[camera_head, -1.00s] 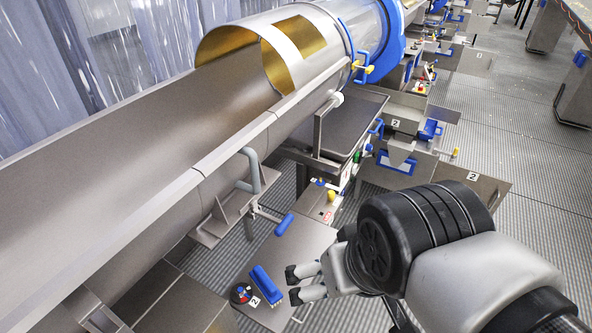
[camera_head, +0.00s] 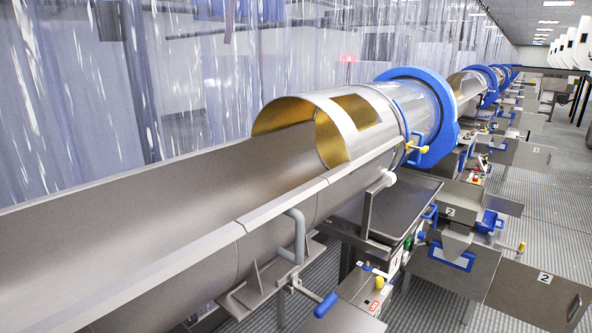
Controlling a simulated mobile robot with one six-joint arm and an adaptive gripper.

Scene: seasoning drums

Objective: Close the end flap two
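Several grey panels carry a number 2, and I cannot tell which is the end flap two. One wide panel (camera_head: 530,296) marked 2 stands swung out at the lower right, with a handle at its right edge. A smaller plate (camera_head: 458,212) marked 2 is further back and left. A blue-framed window panel (camera_head: 451,257) sits between them, beside a grey chute. The drum (camera_head: 436,112), with a blue ring and clear section, ends in a gold-lined metal hood (camera_head: 345,125) over the trough. My gripper is out of view.
The long metal trough (camera_head: 150,215) fills the left and centre. A dark tray (camera_head: 395,205) lies beside it, with a blue grip (camera_head: 326,304) below. More drums line up behind. Bare grey floor (camera_head: 565,200) shows at the right. Plastic curtains hang behind.

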